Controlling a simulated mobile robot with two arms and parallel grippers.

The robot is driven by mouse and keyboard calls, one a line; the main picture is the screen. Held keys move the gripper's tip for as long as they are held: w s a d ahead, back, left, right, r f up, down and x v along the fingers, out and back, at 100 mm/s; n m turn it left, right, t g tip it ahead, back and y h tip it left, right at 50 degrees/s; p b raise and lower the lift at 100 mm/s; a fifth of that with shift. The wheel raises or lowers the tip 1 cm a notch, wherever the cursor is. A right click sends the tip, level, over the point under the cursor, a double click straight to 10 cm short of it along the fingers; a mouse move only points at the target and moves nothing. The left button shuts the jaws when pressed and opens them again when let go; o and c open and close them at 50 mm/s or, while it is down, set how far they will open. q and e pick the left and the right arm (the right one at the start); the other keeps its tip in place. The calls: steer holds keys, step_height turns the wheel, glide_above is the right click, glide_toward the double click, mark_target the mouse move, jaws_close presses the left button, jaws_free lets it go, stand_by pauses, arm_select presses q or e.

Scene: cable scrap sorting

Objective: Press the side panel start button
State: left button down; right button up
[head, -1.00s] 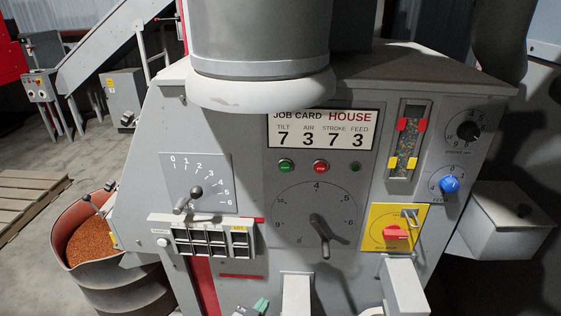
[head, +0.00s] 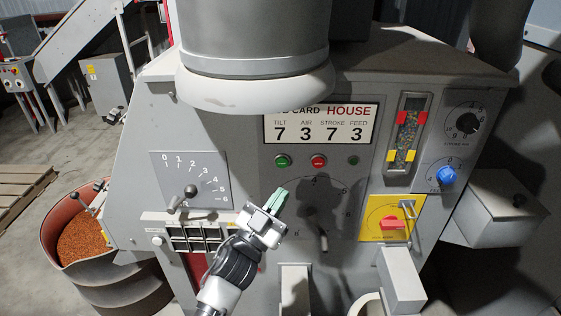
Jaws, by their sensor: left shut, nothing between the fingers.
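The green start button (head: 283,161) sits on the machine's grey front panel, below the job card sign and left of the red stop button (head: 319,161). It is fully visible. My left gripper (head: 279,196) is in front of the panel, just below the green button, with its green fingertips shut and empty, pointing up. A gap shows in the picture between the tips and the button; the depth between them is hard to tell. My right gripper is not in view.
The job card sign (head: 321,124) reads 7 3 7 3. A big dial with a dark lever (head: 318,229) is right of my gripper. A yellow plate with a red switch (head: 393,223) is at right.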

mark_target(282, 162)
arm_select(q)
steer(key=shift+w+b, duration=2.25)
steer(key=shift+w, duration=2.2)
steer(key=shift+w, duration=0.1)
steer(key=shift+w, duration=0.3)
